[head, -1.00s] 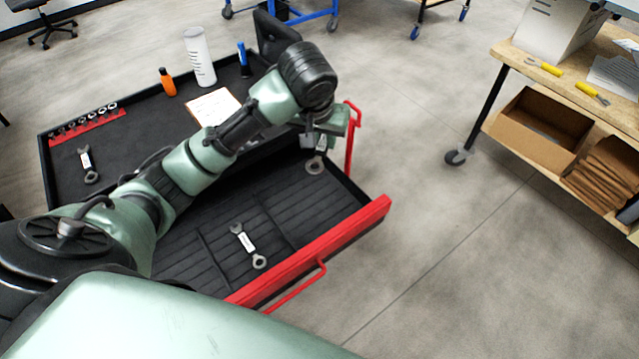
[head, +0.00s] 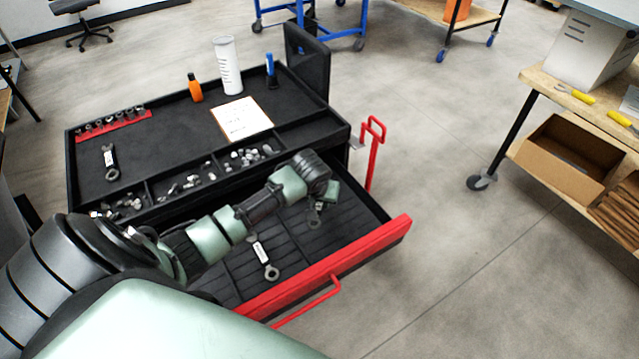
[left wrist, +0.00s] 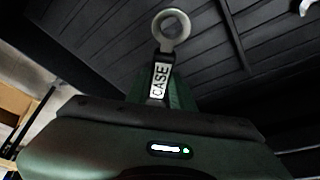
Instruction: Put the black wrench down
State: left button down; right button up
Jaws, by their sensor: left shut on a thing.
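The black wrench (left wrist: 162,62) shows in the left wrist view with a grey ring end, a dark shaft and a white label reading CASE. My left gripper (head: 321,203) is shut on it, with the ring end sticking out. In the head view the wrench (head: 314,220) is small, below the gripper and over the right part of the open drawer (head: 340,255). I cannot tell whether it touches the drawer floor. My right gripper is out of view.
Another wrench (head: 264,258) lies in the drawer's middle, and one (head: 110,160) lies on the cart top (head: 165,140). A small-parts tray (head: 225,165), clipboard (head: 242,119), orange bottle (head: 195,88) and white cylinder (head: 228,66) are behind. The drawer's right part looks otherwise clear.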

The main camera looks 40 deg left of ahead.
aim_at(319, 212)
pick_arm(q)
jog(key=shift+f, duration=2.8)
jog(key=shift+f, duration=0.1)
jog(key=shift+f, duration=0.15)
jog(key=c, duration=1.2)
grip_release()
jog(key=shift+r, duration=0.4)
jog(key=p+v, duration=0.1)
jog(key=v, duration=1)
jog(key=shift+s+r, duration=0.25)
jog(key=shift+r, duration=0.05)
